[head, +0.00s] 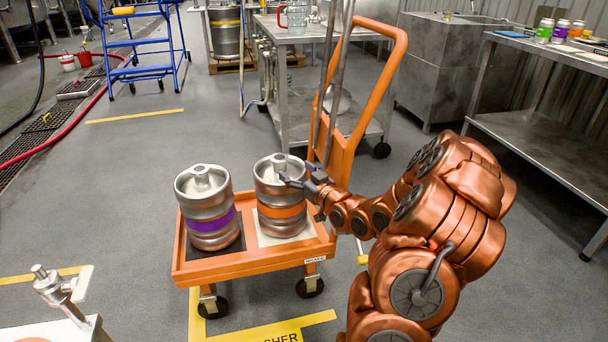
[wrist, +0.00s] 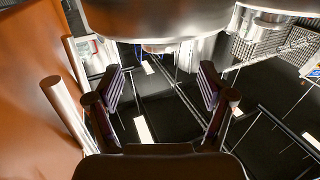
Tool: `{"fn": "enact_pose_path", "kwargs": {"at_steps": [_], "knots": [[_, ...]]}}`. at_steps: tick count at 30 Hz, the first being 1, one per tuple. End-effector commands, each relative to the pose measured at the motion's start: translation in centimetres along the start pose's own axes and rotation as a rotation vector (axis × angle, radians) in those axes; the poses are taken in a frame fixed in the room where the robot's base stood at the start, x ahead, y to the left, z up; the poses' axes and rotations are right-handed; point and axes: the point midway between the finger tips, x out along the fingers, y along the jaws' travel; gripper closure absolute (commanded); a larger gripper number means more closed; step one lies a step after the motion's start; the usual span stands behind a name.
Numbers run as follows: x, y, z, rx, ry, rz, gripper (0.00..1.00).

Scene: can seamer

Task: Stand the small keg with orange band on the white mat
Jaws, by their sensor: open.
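The small keg with the orange band (head: 282,212) is silver and stands upright on the white mat (head: 264,238), on the right side of the orange cart's deck. The mat's pale edge shows around its base. My gripper (head: 296,172) is at the keg's upper right, close to its top rim; I cannot tell whether it touches. In the wrist view my gripper (wrist: 160,82) has its two fingers spread apart with nothing between them. Silver metal shapes fill the top of that view, and I cannot tell which is the keg.
A purple-banded keg (head: 211,220) stands on a black mat (head: 234,247) at the left of the orange cart (head: 245,268). The cart's tall orange handle (head: 397,65) rises behind my gripper. Steel tables (head: 548,150) stand at the right; grey floor is open at the left.

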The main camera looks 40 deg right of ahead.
Motion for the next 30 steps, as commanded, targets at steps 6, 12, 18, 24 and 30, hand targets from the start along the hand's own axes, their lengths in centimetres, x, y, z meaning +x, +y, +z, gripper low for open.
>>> {"fn": "enact_pose_path", "kwargs": {"at_steps": [6, 12, 18, 24, 30], "knots": [[-2.1, 0.0, 0.0, 0.002, -0.004, 0.0, 0.19], [-3.0, 0.0, -0.1, 0.002, 0.0, 0.001, 0.19], [-3.1, -0.1, 0.0, 0.0, -0.003, -0.001, 0.19], [-2.3, -1.8, 1.5, -0.031, -0.127, -0.024, 0.19], [-2.2, -4.6, 4.3, -0.08, -0.369, -0.041, 0.19]]}}
